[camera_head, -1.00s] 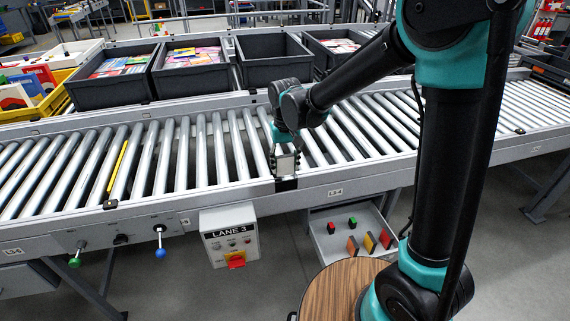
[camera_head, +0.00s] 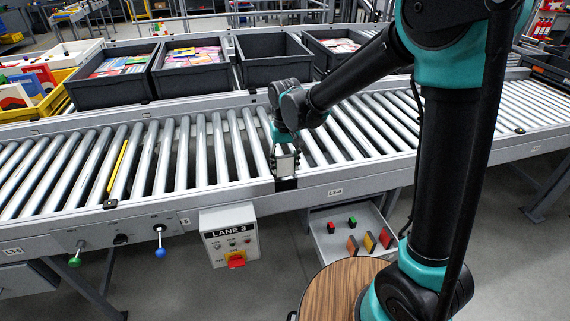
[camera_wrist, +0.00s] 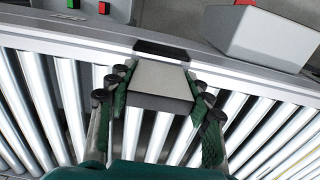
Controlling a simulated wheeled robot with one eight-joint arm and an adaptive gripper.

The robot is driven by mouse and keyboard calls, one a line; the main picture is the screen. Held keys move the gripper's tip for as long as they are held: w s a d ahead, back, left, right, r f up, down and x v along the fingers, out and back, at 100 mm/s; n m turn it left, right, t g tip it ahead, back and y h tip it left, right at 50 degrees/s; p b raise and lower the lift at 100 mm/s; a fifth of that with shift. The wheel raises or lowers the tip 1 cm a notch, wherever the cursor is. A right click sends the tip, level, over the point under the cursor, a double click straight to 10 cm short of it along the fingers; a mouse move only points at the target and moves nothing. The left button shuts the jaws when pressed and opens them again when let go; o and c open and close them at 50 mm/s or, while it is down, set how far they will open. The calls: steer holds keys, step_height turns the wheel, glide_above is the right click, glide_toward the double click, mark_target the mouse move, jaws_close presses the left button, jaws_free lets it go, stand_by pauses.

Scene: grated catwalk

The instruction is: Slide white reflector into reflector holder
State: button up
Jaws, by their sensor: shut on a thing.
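The white reflector (camera_head: 285,163) is a pale block with a dark edge, held upright between the fingers of my gripper (camera_head: 284,150) at the conveyor's front rail. In the wrist view, my gripper (camera_wrist: 160,98) is shut on the reflector (camera_wrist: 159,77), with a dark green finger on each side. The reflector holder (camera_head: 287,184) is a small black bracket on the rail, directly below the reflector. It also shows in the wrist view (camera_wrist: 160,50), just beyond the reflector's far edge. I cannot tell how far the reflector sits inside the holder.
The roller conveyor (camera_head: 190,150) runs across the view. A LANE 3 control box (camera_head: 231,236) hangs from the front rail. An open drawer (camera_head: 326,243) below the rail holds several coloured pieces.

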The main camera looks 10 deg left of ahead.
mark_target(285, 156)
steer(key=shift+f, duration=1.15)
steer(key=o, duration=1.6)
steer(key=shift+r, duration=4.05)
steer(key=s+d+f+m+t, duration=0.1)
steer(key=s+d+f, duration=0.2)
steer(key=d, duration=0.8)
steer(key=s+d+f+m+t, duration=0.1)
steer(key=s+d, duration=0.3)
steer(key=d, duration=0.7)
steer(key=s+d+f+m+t, duration=0.2)
steer(key=s+d+f+m, duration=0.1)
steer(key=d, duration=0.8)
steer(key=shift+s+d+f, duration=0.1)
steer(key=shift+s+f, duration=0.55)
steer(key=shift+f, duration=0.2)
